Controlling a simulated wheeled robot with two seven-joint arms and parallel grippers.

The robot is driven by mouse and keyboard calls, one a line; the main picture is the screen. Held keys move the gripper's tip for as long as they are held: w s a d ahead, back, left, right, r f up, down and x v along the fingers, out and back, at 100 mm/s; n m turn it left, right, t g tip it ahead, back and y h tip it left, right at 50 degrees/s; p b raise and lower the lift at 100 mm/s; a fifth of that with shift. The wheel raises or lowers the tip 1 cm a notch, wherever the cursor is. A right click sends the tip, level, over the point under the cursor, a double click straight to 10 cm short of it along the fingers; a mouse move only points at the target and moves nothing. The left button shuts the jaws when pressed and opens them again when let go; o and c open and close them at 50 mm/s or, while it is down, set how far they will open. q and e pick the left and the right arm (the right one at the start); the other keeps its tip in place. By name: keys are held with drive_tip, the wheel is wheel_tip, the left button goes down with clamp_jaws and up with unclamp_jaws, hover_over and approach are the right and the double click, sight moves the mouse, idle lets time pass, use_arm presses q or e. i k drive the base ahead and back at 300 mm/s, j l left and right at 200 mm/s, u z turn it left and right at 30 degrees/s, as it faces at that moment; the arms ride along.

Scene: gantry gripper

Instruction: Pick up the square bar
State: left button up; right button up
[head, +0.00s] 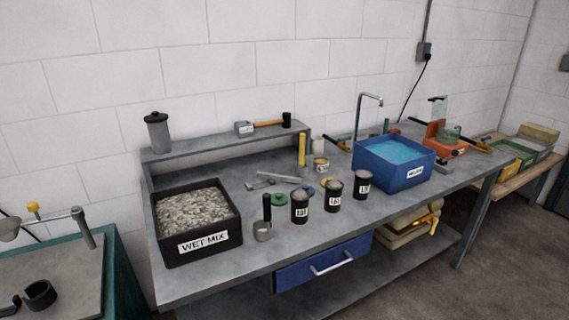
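A light grey metal bar (278,177) lies flat on the grey workbench (345,218), behind the labelled black containers. It looks most like the square bar, but it is too small to make out its cross-section. A small grey metal tool (260,185) lies just left of it. Neither of my grippers shows in the head view, and nothing is seen touching the bar.
A black WET MIX bin (196,245) of gravel stands at the bench's left. Several black labelled containers (333,195) stand in front of the bar. A yellow upright object (302,150) is behind it. A blue water tub (394,180) stands to the right.

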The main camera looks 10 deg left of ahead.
sight(264, 175)
drive_tip(key=i+j+u, duration=0.1)
drive_tip(key=i, duration=0.45)
drive_tip(key=i+j+u, duration=0.1)
drive_tip(key=i+j, duration=0.15)
drive_tip(key=i, duration=0.35)
